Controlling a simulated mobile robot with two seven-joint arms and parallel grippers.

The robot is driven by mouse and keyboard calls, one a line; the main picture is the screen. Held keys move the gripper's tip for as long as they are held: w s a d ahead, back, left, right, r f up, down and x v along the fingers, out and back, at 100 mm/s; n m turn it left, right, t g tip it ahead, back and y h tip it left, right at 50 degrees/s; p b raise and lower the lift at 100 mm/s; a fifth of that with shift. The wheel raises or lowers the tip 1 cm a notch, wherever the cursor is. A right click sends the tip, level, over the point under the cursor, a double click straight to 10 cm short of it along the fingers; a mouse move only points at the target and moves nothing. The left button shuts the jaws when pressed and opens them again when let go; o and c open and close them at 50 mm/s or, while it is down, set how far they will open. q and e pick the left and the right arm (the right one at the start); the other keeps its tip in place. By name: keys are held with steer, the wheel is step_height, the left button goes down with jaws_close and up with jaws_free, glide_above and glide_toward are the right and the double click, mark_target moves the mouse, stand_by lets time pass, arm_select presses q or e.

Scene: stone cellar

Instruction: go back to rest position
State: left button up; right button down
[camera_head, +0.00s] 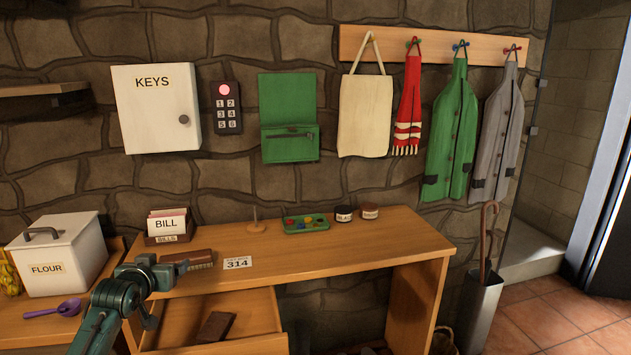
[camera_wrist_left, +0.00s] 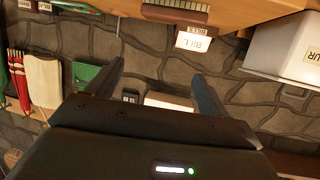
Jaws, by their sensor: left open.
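My left gripper (camera_head: 168,272) is in front of the left part of the wooden desk (camera_head: 330,254), close to its front edge in the picture. In the left wrist view its two fingers (camera_wrist_left: 158,75) are spread apart with nothing between them. That view is upside down and shows the desk edge, the bill box and the wall beyond the fingers. My right gripper is in neither view.
The desk's drawer (camera_head: 262,318) stands open with a dark brown item (camera_head: 215,327) inside. A brush (camera_head: 188,259), a 314 card (camera_head: 237,263) and a bill box (camera_head: 167,226) are on the desk. A flour bin (camera_head: 75,255) and purple scoop (camera_head: 66,308) stand left.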

arm_select(q)
step_height(320, 180, up, 5)
steer(key=w+a+m+t+y, duration=0.1)
steer(key=m+t, duration=0.2)
steer(key=s+d+f+m+g+h, duration=0.1)
steer(key=s+d+f+g+h, duration=0.1)
steer(key=s+d+f, duration=0.55)
steer(key=s+d+f+m+g+h, duration=0.1)
steer(key=s+d+f, duration=0.4)
steer(key=s+f, duration=0.6)
steer(key=s+d+f+g+h, duration=0.1)
steer(key=s+d+f, duration=0.3)
steer(key=s, duration=0.6)
steer(key=s+d+f+n+g+h, duration=0.1)
steer(key=s+d+f, duration=0.3)
steer(key=s, duration=0.7)
steer(key=shift+d+g, duration=0.5)
steer(key=shift+g, duration=0.3)
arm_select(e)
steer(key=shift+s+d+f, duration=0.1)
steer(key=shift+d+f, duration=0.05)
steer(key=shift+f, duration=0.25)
arm_select(q)
steer(key=shift+s, duration=0.1)
steer(key=shift+c, duration=0.4)
